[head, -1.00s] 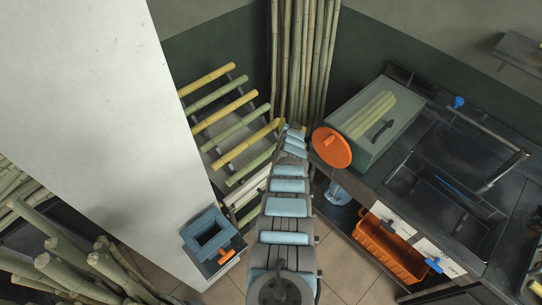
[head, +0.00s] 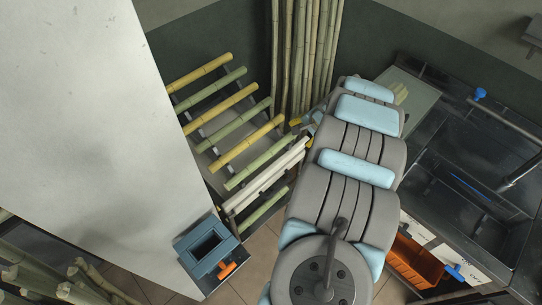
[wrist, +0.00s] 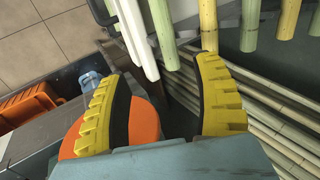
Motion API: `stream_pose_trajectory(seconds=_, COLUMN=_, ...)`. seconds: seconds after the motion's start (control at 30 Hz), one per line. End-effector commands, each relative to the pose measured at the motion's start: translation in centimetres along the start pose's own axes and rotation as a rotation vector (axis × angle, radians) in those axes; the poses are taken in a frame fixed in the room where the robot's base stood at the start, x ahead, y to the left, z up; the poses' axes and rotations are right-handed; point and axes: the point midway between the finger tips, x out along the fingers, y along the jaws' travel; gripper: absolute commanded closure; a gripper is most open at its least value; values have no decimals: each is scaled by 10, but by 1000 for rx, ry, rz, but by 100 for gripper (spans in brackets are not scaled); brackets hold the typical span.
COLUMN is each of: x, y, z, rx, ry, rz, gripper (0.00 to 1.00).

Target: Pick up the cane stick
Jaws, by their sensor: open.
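Several cane sticks, yellow and green, lie side by side on a slanted rack at centre left in the head view; one yellow cane stick (head: 247,144) ends close to my gripper (head: 301,122). My gripper is mostly hidden by my arm there. In the wrist view my gripper (wrist: 160,75) is open, with its two yellow ridged fingers apart and nothing between them. A yellow cane stick (wrist: 208,25) shows just beyond the right fingertip; I cannot tell whether they touch. A green cane stick (wrist: 251,22) is to its right, and pale whitish sticks (wrist: 140,35) are to its left.
Tall bamboo poles (head: 304,55) stand behind the rack. A dark counter with a sink (head: 455,195) is on the right, with an orange crate (head: 415,262) below. A white panel (head: 80,110) is on the left. An orange disc (wrist: 140,125) lies beyond the fingers.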

Motion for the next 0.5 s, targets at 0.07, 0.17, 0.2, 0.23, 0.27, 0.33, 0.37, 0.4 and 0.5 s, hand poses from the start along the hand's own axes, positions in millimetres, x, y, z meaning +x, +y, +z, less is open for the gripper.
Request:
stream_pose_trajectory(seconds=0.07, x=-4, y=-2, z=8, rx=8, ry=-28, rz=-6, gripper=34)
stream_pose_trajectory(seconds=0.17, x=-5, y=-4, z=13, rx=13, ry=-46, rz=-10, gripper=34)
stream_pose_trajectory(seconds=0.2, x=-2, y=-4, z=14, rx=14, ry=-48, rz=-10, gripper=34)
stream_pose_trajectory(seconds=0.23, x=1, y=-3, z=15, rx=15, ry=-49, rz=-10, gripper=34)
stream_pose_trajectory(seconds=0.27, x=6, y=-3, z=15, rx=15, ry=-49, rz=-10, gripper=34)
stream_pose_trajectory(seconds=0.33, x=18, y=-1, z=16, rx=13, ry=-50, rz=-8, gripper=34)
stream_pose_trajectory(seconds=0.37, x=24, y=-1, z=17, rx=13, ry=-51, rz=-8, gripper=34)
stream_pose_trajectory(seconds=0.4, x=25, y=-3, z=17, rx=14, ry=-50, rz=-8, gripper=34)
stream_pose_trajectory(seconds=0.5, x=33, y=-5, z=15, rx=13, ry=-46, rz=-9, gripper=34)
